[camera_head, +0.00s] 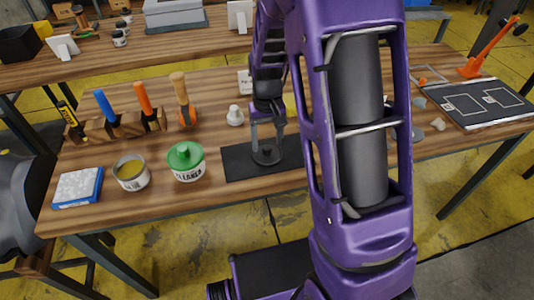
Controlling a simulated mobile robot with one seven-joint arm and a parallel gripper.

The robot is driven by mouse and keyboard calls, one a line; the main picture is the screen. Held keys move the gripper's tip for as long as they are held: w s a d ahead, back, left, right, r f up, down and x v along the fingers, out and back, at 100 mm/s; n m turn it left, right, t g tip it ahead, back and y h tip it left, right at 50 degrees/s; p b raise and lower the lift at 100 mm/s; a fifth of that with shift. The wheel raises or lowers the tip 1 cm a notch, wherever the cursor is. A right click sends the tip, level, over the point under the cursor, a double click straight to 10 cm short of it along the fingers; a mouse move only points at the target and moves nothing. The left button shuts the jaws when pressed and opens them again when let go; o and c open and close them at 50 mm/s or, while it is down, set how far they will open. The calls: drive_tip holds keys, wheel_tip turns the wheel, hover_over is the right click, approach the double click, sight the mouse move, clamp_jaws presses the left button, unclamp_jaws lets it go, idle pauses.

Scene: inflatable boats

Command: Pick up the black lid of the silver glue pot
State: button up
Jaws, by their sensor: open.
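The silver glue pot (131,176) stands open near the table's front left, with yellowish glue showing inside. A round black lid (266,158) with a small knob lies on a dark mat (238,166) near the front edge, apart from the pot. My gripper (267,143) points down over the lid, open, with its two fingers left and right of the knob. I cannot tell whether the fingers touch the lid.
A cleaner pot (187,167) with a green lid stands between glue pot and mat. A wooden rack (110,126) holds several handled tools behind. A white bottle (235,116) stands behind the mat. My arm hides the table's middle right.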

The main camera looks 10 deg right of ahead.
wheel_tip(320, 180, down, 2)
drive_tip(key=shift+c, duration=0.2)
clamp_jaws()
idle(0.4)
